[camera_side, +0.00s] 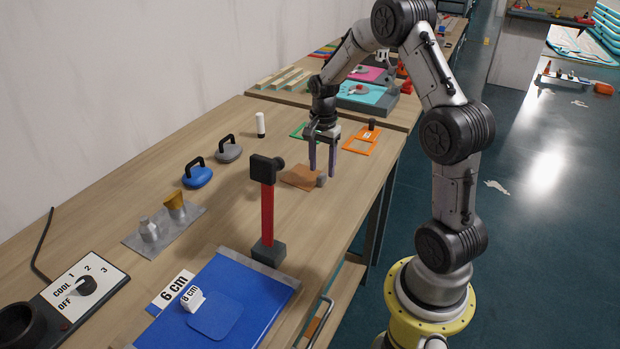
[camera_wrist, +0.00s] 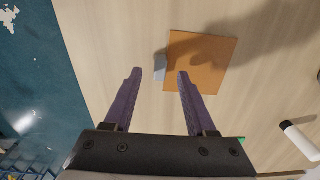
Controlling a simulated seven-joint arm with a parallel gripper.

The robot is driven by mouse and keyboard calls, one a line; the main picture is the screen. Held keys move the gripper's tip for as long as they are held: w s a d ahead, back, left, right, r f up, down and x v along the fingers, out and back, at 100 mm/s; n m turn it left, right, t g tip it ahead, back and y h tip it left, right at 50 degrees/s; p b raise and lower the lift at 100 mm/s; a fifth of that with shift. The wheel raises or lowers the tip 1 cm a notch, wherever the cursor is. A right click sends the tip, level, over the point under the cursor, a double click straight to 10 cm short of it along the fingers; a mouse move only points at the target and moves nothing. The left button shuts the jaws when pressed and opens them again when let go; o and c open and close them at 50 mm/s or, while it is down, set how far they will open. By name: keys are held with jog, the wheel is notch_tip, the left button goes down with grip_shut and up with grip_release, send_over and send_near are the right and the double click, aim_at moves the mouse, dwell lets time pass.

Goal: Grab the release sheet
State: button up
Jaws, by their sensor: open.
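The release sheet looks to be a square orange-brown sheet (camera_side: 298,178) lying flat on the wooden table; it also shows in the wrist view (camera_wrist: 205,60). A small grey piece (camera_side: 321,181) is at one edge of the sheet, and it shows in the wrist view (camera_wrist: 160,67) too. I cannot tell whether it is fixed to the sheet. My gripper (camera_side: 322,173) points down over that edge, open, with nothing held. In the wrist view, the grey piece lies in line with the gap between my fingertips (camera_wrist: 159,75). The exact height above the table is unclear.
A red-handled upright tool (camera_side: 267,205) stands nearer the camera. Blue and grey handled pads (camera_side: 197,175) are at left. The table edge is close on the right.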

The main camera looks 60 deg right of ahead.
jog(key=shift+f, duration=1.05)
grip_shut()
